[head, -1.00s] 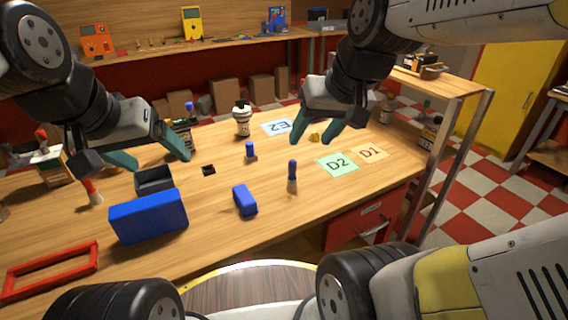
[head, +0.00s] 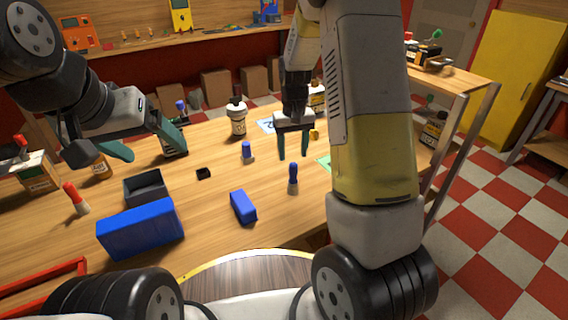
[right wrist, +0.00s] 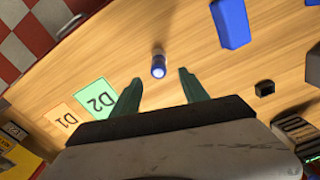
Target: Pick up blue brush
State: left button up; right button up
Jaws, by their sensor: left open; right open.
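A slim upright blue-handled piece, which looks like the blue brush (head: 293,173), stands on the table with a greyish lower part. A shorter blue-topped piece (head: 247,152) with a grey base stands behind it to the left; I cannot tell for sure which is the brush. My right gripper (head: 293,153) is open and empty, pointing down, its fingertips near the slim piece's top in the head view. In the right wrist view the blue brush (right wrist: 158,66) appears ahead of the gap between the open fingers (right wrist: 161,80), not between them. My left gripper (head: 153,152) is open and empty over the left of the table.
A blue block (head: 243,207) lies left of the slim piece. A large blue box (head: 140,230), a grey open bin (head: 150,187) and a red-handled piece (head: 75,198) are further left. A white bottle (head: 237,120) stands behind. The green D2 card (right wrist: 95,99) lies nearby.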

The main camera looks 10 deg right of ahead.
aim_at(293, 162)
notch_tip(293, 162, down, 7)
jog(key=shift+w+d+f, duration=0.1)
jog(key=shift+f, duration=0.05)
jog(key=shift+c, duration=0.2)
grip_shut()
